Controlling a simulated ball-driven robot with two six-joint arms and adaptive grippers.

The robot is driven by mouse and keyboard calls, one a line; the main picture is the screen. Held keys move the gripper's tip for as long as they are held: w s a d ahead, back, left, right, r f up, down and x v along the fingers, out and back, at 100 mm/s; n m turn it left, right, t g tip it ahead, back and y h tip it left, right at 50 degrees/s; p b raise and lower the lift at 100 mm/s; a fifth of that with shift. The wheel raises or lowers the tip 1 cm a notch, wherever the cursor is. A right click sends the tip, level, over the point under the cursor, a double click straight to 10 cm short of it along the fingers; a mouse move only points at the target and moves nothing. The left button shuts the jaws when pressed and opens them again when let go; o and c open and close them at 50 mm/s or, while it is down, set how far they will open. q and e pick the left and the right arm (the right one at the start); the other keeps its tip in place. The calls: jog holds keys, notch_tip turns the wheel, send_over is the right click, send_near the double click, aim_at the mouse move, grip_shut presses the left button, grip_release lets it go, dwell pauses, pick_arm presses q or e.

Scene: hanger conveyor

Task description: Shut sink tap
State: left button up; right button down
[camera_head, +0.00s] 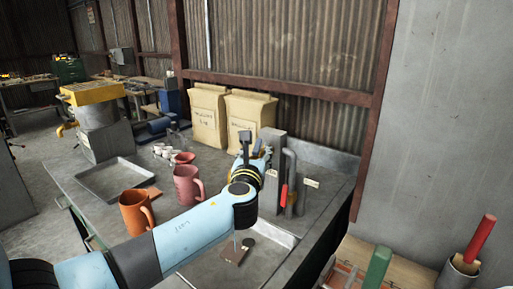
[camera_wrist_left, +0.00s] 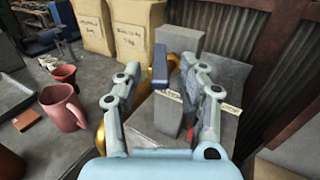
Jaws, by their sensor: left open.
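A dark blue-grey bar (camera_wrist_left: 160,66) shows between the fingertips, above a grey post (camera_wrist_left: 168,114). I cannot tell whether a finger touches either. The red handle is mostly hidden behind the right finger there. My right gripper is not in view.
An orange mug (camera_head: 133,214), a pink mug (camera_head: 185,186) and a metal tray (camera_head: 103,180) stand left of my arm. Two paper sacks (camera_head: 248,116) stand behind. The sink basin (camera_head: 215,275) lies in front. A grey wall (camera_head: 450,120) is at right.

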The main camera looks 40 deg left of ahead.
pick_arm(q)
jog(key=shift+x, duration=0.8)
jog(key=shift+a, duration=0.1)
jog(key=c, duration=0.3)
grip_shut()
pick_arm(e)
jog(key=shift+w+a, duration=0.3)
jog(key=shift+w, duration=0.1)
